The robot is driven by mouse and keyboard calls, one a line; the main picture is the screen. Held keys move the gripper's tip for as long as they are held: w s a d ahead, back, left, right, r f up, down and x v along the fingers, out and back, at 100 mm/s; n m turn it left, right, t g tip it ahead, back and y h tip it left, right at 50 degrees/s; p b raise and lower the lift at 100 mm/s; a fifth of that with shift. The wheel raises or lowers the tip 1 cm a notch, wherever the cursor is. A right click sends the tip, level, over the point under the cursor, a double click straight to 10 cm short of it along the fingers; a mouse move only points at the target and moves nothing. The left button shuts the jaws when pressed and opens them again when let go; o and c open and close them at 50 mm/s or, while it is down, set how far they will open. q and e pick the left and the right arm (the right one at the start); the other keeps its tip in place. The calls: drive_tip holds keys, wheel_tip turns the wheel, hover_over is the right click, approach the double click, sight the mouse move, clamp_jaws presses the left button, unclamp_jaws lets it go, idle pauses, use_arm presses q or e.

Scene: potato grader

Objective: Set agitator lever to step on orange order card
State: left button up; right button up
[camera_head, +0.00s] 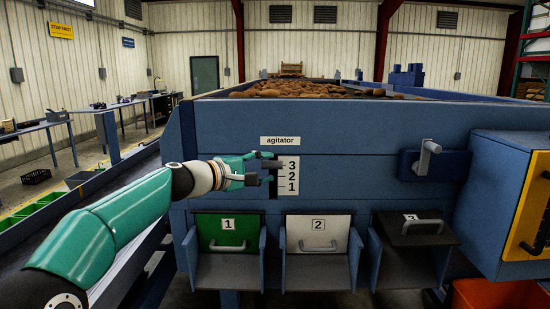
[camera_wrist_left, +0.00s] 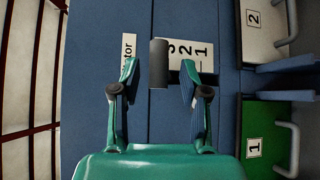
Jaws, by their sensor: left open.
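The agitator lever (camera_head: 272,165) is a short dark handle on the blue machine front, beside the 3 of a white scale (camera_head: 291,176) reading 3, 2, 1 from top to bottom. An "agitator" label (camera_head: 280,141) sits above it. My left gripper (camera_head: 260,167) is open at the lever, coming from the left. In the left wrist view the handle (camera_wrist_left: 158,64) stands between the spread fingertips (camera_wrist_left: 160,75), with visible gaps on both sides. I cannot make out an orange order card. My right gripper is not in view.
Below are chutes with a green flap 1 (camera_head: 228,234), a white flap 2 (camera_head: 318,235) and a dark flap (camera_head: 412,229). A grey crank handle (camera_head: 427,155) juts out at right. A yellow-doored cabinet (camera_head: 530,205) stands far right, above an orange bin (camera_head: 500,294).

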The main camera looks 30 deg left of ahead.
use_arm(q)
drive_tip(key=p+x, duration=0.1)
drive_tip(key=x, duration=0.4)
drive_tip(key=shift+w+d+p, duration=0.1)
drive_tip(key=shift+w+p, duration=0.15)
drive_tip(key=shift+p, duration=0.15)
drive_tip(key=shift+f, duration=0.1)
clamp_jaws()
